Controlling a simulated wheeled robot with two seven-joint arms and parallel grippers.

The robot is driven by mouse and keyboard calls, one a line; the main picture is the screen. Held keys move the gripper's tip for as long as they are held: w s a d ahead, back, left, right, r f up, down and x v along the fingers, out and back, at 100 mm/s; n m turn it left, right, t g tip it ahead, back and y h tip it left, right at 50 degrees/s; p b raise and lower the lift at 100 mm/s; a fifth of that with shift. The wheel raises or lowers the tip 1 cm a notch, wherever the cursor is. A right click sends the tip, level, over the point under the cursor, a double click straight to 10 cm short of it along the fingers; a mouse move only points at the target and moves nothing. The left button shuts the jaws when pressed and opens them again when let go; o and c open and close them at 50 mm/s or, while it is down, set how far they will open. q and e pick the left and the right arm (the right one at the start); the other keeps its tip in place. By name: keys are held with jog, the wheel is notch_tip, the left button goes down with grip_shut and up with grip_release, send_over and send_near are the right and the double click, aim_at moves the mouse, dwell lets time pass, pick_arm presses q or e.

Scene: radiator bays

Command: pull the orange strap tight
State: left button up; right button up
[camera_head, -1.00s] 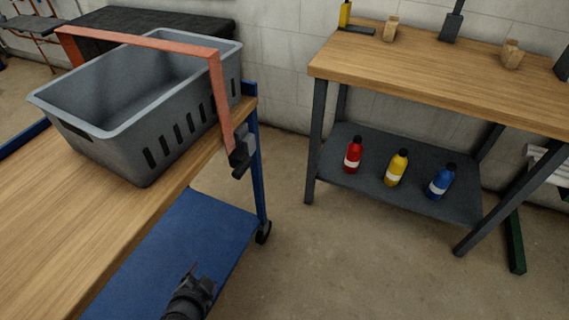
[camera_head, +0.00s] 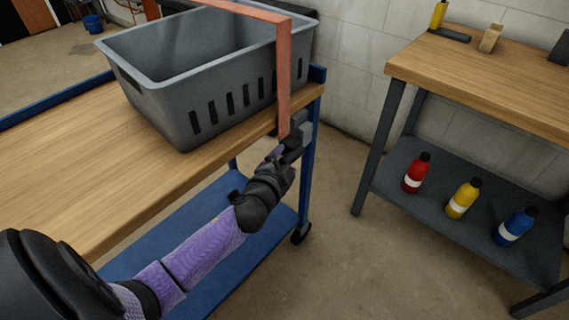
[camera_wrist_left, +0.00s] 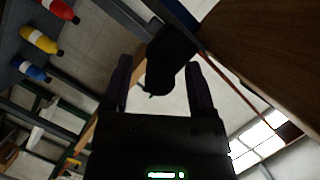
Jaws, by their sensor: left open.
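The orange strap (camera_head: 284,75) passes over the grey slotted crate (camera_head: 165,112) and hangs down its right side past the edge of the wooden cart top (camera_head: 60,165). A dark buckle (camera_head: 303,130) sits at the strap's lower end by the cart's side. My left gripper (camera_head: 282,150) is at this buckle, just below the strap's end. In the left wrist view, my left gripper (camera_wrist_left: 158,66) has its fingers spread, with the black buckle part (camera_wrist_left: 172,60) between or just beyond them. I cannot tell whether they touch it. My right gripper is out of view.
The cart has a blue lower shelf (camera_head: 190,238) and a caster (camera_head: 301,233). To the right, a workbench (camera_head: 480,75) has a red bottle (camera_head: 416,175), a yellow bottle (camera_head: 462,199) and a blue bottle (camera_head: 515,227) on its lower shelf. Floor is clear between cart and bench.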

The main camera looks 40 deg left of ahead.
pick_arm(q)
grip_shut()
dwell(1.4)
